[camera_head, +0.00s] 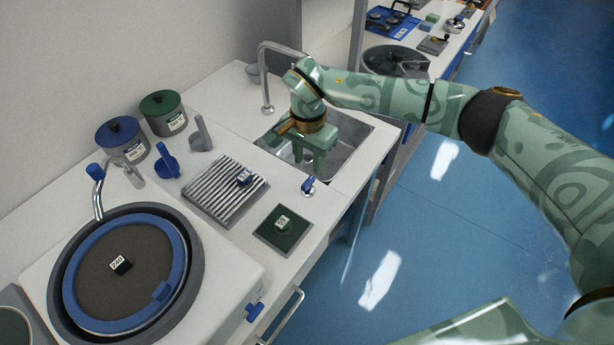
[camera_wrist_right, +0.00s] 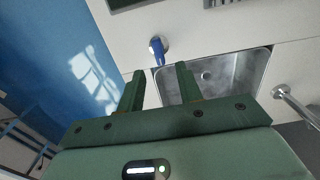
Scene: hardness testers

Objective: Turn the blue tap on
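The blue tap (camera_head: 308,185) is a small blue lever on a round silver base, on the white counter beside the front left corner of the sink (camera_head: 345,160). It also shows in the right wrist view (camera_wrist_right: 157,48). My right gripper (camera_head: 308,165) hangs over the sink, pointing down, close to the lever. In the wrist view its two fingers (camera_wrist_right: 160,72) are apart with nothing between them, and the lever shows just beyond the gap between their tips. I see no clear contact. The silver spout (camera_head: 266,85) curves over the back of the sink. My left gripper is not in view.
A grey slatted rack (camera_head: 226,190) and a dark green plate (camera_head: 283,228) lie left of the sink. A round grinder (camera_head: 180,285) with a blue ring stands at lower left, with blue and green lidded pots (camera_head: 122,140) behind. Blue floor is clear at right.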

